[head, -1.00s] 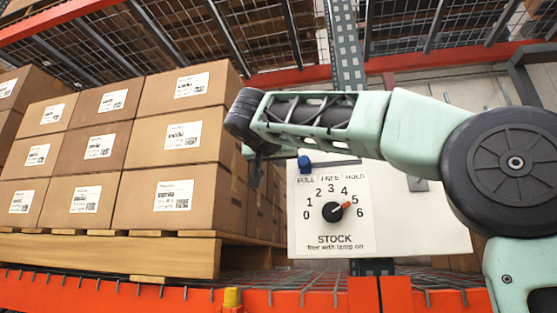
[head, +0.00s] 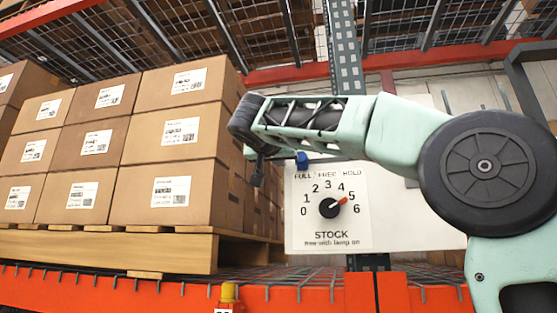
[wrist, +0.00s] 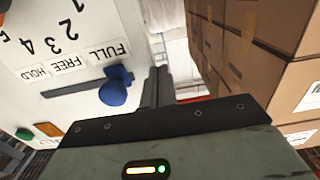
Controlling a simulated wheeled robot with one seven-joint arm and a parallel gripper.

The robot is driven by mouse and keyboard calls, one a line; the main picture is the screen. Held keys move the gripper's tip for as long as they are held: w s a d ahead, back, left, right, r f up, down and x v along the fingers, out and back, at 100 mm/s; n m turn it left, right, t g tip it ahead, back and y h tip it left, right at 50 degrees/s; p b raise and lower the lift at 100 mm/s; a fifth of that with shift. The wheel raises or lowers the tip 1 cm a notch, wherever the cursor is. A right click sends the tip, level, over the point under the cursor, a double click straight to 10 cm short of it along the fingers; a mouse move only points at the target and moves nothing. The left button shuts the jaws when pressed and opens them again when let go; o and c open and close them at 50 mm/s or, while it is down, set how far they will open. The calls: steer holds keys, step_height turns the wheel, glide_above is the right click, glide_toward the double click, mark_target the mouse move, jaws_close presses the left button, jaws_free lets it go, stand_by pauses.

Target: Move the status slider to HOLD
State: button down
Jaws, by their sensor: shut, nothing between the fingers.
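The status slider's blue knob (head: 302,160) stands at the FULL end of its slot, at the top left of the white STOCK panel (head: 300,235). In the wrist view the knob (wrist: 114,90) is beside the FULL label, and the dark slot (wrist: 72,87) runs left past FREE towards HOLD. My gripper (head: 257,178) is left of the knob in the head view. In the wrist view its shut fingers (wrist: 157,88) are just right of the knob, on the side away from HOLD. A narrow gap seems to separate them; contact is hard to tell.
Stacked cartons (head: 175,140) on a wooden pallet (head: 110,249) stand left, close to my gripper. An orange rack beam (head: 130,288) crosses in front.

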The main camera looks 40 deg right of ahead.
steer(key=shift+s+a+b, duration=0.15)
steer(key=shift+a+b, duration=0.05)
steer(key=shift+b, duration=0.25)
stand_by(0.5)
steer(key=shift+s+d, duration=0.15)
steer(key=shift+s+d+b, duration=0.3)
steer(key=shift+s+b, duration=0.1)
